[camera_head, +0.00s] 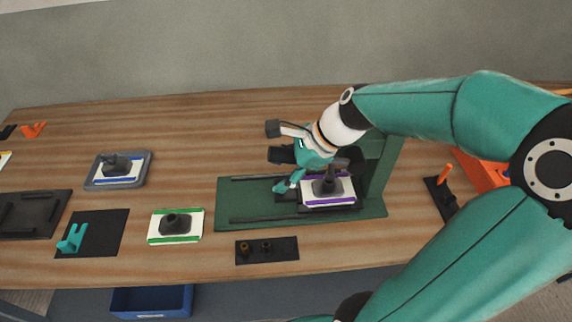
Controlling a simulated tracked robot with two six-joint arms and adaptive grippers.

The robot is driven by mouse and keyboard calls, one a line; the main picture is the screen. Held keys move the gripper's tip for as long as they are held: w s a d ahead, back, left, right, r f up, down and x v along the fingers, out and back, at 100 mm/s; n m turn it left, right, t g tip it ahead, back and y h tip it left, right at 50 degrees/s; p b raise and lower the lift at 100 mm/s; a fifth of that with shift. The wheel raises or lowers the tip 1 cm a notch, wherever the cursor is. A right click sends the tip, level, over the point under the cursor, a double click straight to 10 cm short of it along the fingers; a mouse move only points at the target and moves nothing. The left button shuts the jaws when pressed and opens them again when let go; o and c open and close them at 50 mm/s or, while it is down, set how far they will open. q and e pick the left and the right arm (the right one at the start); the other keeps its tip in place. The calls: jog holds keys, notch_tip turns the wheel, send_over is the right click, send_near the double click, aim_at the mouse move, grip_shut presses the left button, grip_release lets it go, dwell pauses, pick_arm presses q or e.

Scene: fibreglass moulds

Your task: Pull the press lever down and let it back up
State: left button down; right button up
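The press has a green base (300,220) on the bench and a green upright (382,165) at its right. A dark block with a knob-ended bar (272,128) shows around my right gripper; I cannot tell which part is the lever. On the base sits a white plate with purple edges (330,201), bearing a dark cone-shaped mould (333,186). My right gripper (290,170) is over the press, left of the upright and above the plate's left side. Its teal finger points down-left. The arm hides part of the press, and whether the fingers grip anything is unclear. My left gripper is out of view.
A black strip with small pegs (267,250) lies before the press. A green-edged plate (175,226) and a grey tray with a blue-edged plate (117,170) lie left. A black holder with an orange handle (444,175) stands right. A blue bin (150,302) sits below the bench's front edge.

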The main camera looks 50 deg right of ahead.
jog(key=v, duration=1.1)
jog(key=shift+d+r, duration=0.25)
jog(key=shift+r, duration=0.1)
jog(key=shift+s+d, duration=0.1)
